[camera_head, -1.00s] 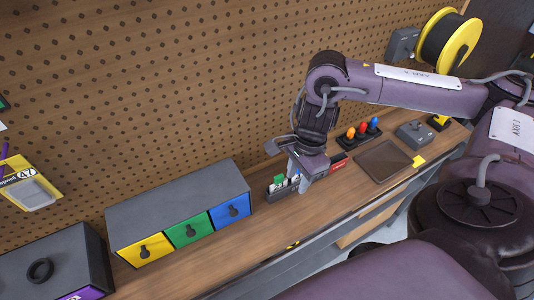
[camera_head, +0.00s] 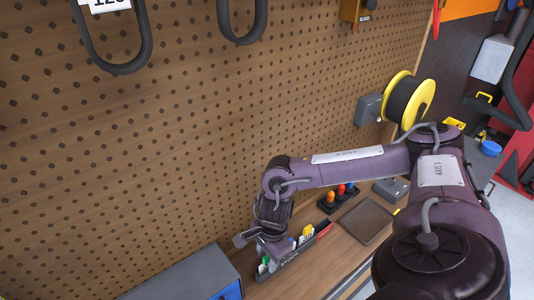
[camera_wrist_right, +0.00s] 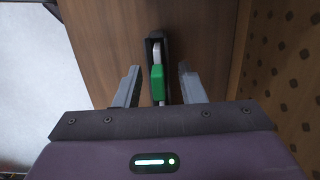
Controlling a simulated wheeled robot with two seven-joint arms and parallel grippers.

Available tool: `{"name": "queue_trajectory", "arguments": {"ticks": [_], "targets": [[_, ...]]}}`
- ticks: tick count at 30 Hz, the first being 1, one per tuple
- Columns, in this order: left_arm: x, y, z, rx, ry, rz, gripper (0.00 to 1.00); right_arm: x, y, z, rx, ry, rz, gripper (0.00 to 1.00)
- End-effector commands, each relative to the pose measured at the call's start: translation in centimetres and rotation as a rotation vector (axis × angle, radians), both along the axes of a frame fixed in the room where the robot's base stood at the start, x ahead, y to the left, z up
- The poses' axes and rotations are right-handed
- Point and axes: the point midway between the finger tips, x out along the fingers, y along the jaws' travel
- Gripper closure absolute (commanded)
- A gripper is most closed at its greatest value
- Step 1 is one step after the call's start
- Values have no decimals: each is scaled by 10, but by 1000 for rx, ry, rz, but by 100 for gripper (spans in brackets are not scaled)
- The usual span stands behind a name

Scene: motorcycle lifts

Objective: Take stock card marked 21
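A dark narrow card holder (camera_head: 297,254) stands on the wooden bench. Several cards stand in it, among them a green-topped card (camera_head: 264,262) at its near left end and white and yellow ones further right. No number on them is legible to me. My right gripper (camera_head: 258,240) is over the left end of the holder. In the right wrist view, my right gripper (camera_wrist_right: 158,69) is open, its fingers on both sides of a green-tabbed card (camera_wrist_right: 157,84), with gaps showing. The holder's dark end (camera_wrist_right: 153,38) shows beyond it. My left gripper is not in view.
A grey drawer box (camera_head: 190,278) stands left of the holder. Right of it are a rack of coloured knobs (camera_head: 340,195), a dark flat tray (camera_head: 367,221) and a grey control box (camera_head: 391,188). The pegboard (camera_head: 150,150) rises close behind, with a yellow reel (camera_head: 410,102).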

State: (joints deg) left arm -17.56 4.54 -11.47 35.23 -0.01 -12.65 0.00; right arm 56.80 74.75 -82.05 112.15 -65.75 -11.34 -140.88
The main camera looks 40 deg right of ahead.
Motion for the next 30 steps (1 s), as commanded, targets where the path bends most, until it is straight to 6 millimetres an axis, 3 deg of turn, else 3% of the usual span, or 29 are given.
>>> {"name": "queue_trajectory", "arguments": {"ticks": [7,15,30], "targets": [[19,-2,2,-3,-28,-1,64,0,0,-2,0,0,0,64],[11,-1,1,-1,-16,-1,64,0,0,-2,0,-1,-1,99],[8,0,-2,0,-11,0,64,1,0,6,1,-3,0,100]]}}
